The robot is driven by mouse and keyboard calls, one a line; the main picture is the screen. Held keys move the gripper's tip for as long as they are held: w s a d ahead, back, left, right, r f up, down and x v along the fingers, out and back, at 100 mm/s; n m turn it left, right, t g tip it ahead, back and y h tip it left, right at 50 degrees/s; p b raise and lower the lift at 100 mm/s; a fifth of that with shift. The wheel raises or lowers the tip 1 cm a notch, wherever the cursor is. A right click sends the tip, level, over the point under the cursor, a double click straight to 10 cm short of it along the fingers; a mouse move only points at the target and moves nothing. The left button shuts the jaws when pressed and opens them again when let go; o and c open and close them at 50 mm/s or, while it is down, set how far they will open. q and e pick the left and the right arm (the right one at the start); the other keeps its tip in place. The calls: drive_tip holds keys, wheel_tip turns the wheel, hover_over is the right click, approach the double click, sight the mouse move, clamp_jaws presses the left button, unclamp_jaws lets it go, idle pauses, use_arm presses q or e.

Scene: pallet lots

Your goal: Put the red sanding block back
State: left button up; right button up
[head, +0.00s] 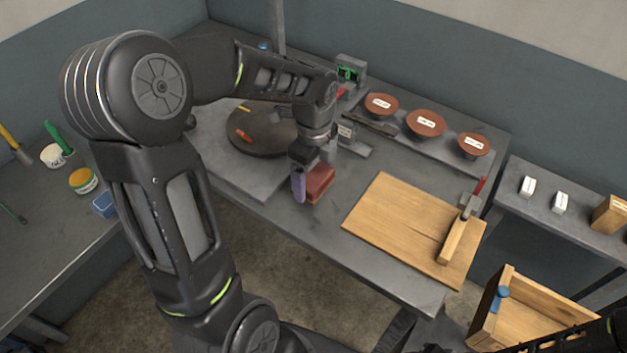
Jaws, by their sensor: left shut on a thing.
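The red sanding block (321,181) is at the front edge of the grey workbench, left of the wooden board. My left gripper (307,180) reaches down over the bench and is shut on the block. A purplish finger shows on the block's left side, and the gripper hides part of the block. I cannot tell whether the block touches the bench top. My right gripper does not show; only dark parts of mine appear at the lower right edge.
The wooden board (385,226) holds a wood piece and a red-handled tool. A dark round plate (257,138) is left of my gripper. An open wooden box (537,323) is at lower right. A side table (62,222) holds jars.

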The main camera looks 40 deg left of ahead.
sight(314, 175)
use_arm(q)
drive_tip(key=shift+f, duration=1.1)
drive_tip(key=shift+f, duration=0.1)
drive_tip(key=o, duration=1.3)
wheel_tip(314, 175, up, 12)
drive_tip(key=shift+r, duration=0.15)
